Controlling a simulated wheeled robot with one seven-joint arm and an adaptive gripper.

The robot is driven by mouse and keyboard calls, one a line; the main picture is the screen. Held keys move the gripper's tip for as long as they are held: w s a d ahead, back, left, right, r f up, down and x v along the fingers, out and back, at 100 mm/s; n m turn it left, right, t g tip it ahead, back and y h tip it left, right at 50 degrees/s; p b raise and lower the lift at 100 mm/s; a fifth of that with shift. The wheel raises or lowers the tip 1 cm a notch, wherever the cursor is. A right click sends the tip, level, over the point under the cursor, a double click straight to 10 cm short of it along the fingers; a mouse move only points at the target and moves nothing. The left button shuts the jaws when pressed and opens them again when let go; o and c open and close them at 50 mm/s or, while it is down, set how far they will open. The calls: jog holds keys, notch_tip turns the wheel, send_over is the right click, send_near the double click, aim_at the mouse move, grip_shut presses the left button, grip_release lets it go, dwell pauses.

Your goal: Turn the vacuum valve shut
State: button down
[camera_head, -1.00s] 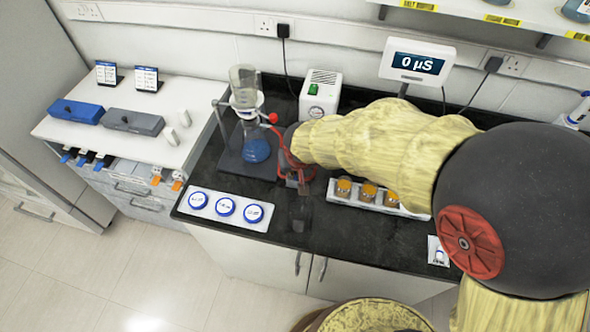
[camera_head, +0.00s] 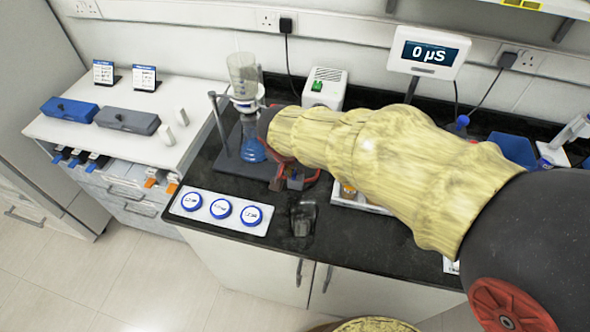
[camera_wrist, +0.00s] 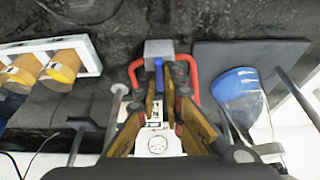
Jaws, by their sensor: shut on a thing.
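The vacuum valve (camera_wrist: 158,50) is a grey block with red tubing (camera_wrist: 134,68) at both sides and a small blue handle (camera_wrist: 158,76). My gripper (camera_wrist: 160,82) is over it in the wrist view, with its fingers shut on the blue handle. A round gauge (camera_wrist: 157,144) shows below, between the finger bases. In the head view, my wrist hides much of the valve and the fingers; a grey part and red tubing show beneath it. The filter flask (camera_head: 253,146) with blue liquid stands just left of my wrist, and also right of my gripper in the wrist view (camera_wrist: 240,92).
A clear funnel (camera_head: 243,75) tops the flask beside a stand (camera_head: 219,120). Blue-lidded dishes (camera_head: 221,209) lie at the counter front. A white pump box (camera_head: 325,87) and a meter reading 0 µS (camera_head: 430,51) are behind.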

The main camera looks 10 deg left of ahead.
jog(key=c, duration=1.9)
grip_release()
jog(key=v, duration=1.2)
jog(key=shift+a, duration=0.1)
